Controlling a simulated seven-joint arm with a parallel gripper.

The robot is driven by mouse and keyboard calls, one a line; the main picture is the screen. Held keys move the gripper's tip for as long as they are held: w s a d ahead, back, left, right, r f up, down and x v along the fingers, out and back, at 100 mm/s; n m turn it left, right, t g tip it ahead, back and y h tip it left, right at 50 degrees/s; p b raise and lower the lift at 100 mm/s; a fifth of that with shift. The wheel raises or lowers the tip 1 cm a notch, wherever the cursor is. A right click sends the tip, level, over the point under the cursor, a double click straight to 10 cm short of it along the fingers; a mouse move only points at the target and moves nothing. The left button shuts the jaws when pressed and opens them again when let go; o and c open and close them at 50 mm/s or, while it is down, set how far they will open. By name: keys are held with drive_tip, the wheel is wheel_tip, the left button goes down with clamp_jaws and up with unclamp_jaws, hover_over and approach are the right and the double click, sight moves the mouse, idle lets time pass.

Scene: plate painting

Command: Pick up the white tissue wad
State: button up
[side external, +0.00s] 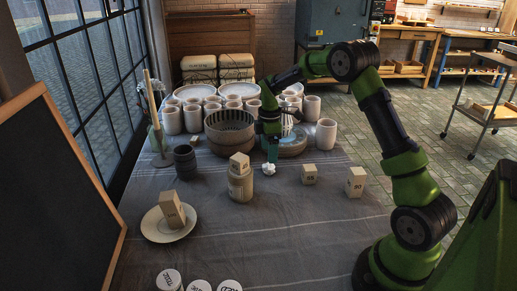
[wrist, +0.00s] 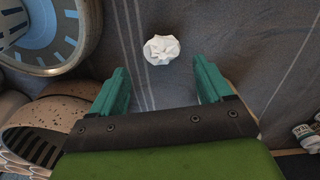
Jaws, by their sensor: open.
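The white tissue wad (wrist: 161,49) lies crumpled on the grey tablecloth in the wrist view, ahead of my gripper (wrist: 160,85) and roughly between the lines of its two teal fingers. My gripper is open with nothing between the fingers. In the side view the wad (side external: 268,168) shows as a small white lump on the table, just below the teal fingertips (side external: 271,151). I cannot tell the exact height gap between the fingertips and the wad.
A jar with a wooden block on top (side external: 240,182) stands left of the wad. Blocks (side external: 309,174) (side external: 356,181) stand to the right. A large striped bowl (side external: 229,128) and several pale cups stand behind. A plate with a block (side external: 160,232) lies front left. The front cloth is mostly clear.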

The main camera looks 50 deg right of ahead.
sight(269, 168)
wheel_tip(269, 168, down, 6)
drive_tip(key=shift+s+a+f, duration=0.1)
drive_tip(key=shift+a+f, duration=0.05)
drive_tip(key=shift+f, duration=0.1)
clamp_jaws()
idle(0.6)
